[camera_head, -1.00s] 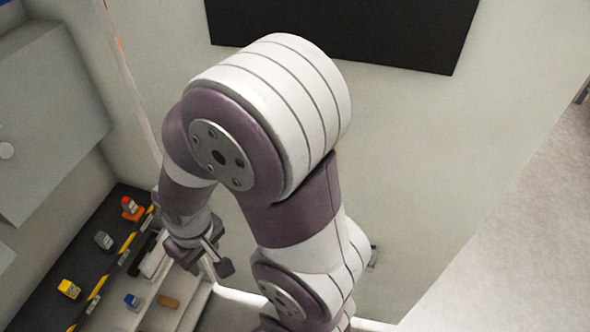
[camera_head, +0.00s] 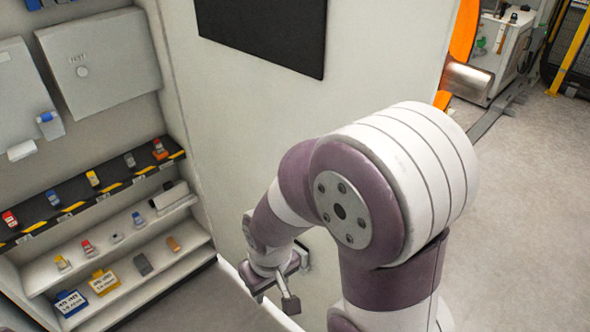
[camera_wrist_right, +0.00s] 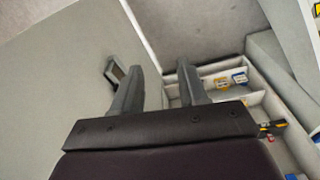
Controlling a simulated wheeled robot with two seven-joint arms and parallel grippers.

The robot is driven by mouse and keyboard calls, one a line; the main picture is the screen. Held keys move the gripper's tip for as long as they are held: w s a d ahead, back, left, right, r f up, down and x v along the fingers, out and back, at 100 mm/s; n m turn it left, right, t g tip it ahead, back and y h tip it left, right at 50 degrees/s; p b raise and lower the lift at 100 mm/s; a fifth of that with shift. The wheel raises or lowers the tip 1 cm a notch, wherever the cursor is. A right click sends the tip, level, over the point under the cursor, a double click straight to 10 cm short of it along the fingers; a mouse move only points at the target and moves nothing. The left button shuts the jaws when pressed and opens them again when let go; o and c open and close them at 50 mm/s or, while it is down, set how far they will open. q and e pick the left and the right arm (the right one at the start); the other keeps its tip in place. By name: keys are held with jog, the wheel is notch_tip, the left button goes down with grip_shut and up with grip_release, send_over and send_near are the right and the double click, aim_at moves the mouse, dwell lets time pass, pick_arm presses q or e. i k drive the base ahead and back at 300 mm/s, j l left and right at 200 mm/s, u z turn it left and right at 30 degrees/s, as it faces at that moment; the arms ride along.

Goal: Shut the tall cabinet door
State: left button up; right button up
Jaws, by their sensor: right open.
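The tall cabinet door (camera_head: 390,60) is a large pale panel with a black rectangle (camera_head: 265,30). It stands open beside the cabinet, whose shelves (camera_head: 120,255) show at left. A small dark fitting, perhaps the handle (camera_head: 303,254), is partly hidden behind my right gripper (camera_head: 275,288). That gripper is open and empty, low in front of the door near its cabinet-side edge. In the right wrist view the gripper's fingers (camera_wrist_right: 158,88) are apart, with the door face (camera_wrist_right: 60,85) at left and the door edge running between them in the picture. Contact cannot be told. My left gripper is out of view.
Several small coloured items stand on the cabinet shelves, with yellow and blue label cards (camera_head: 103,281) on the lowest. Grey boxes (camera_head: 100,62) hang above. Open floor (camera_head: 530,190) lies at right. Beyond it stand an orange part (camera_head: 465,35), a machine and a yellow-posted fence.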

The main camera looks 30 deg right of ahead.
aim_at(257, 80)
jog(key=k+l+u, duration=0.15)
jog(key=l, duration=0.35)
jog(key=k+l+u, duration=0.15)
jog(key=k+l, duration=0.15)
jog(key=l, duration=0.15)
jog(key=k+l+u, duration=0.1)
jog(key=k+l, duration=0.2)
jog(key=l, duration=0.15)
jog(key=k+l+u, duration=0.15)
jog(key=k+l, duration=0.15)
jog(key=l, duration=0.15)
jog(key=i+l+u, duration=0.15)
jog(key=l, duration=0.75)
jog(key=l+u, duration=0.1)
jog(key=l, duration=0.75)
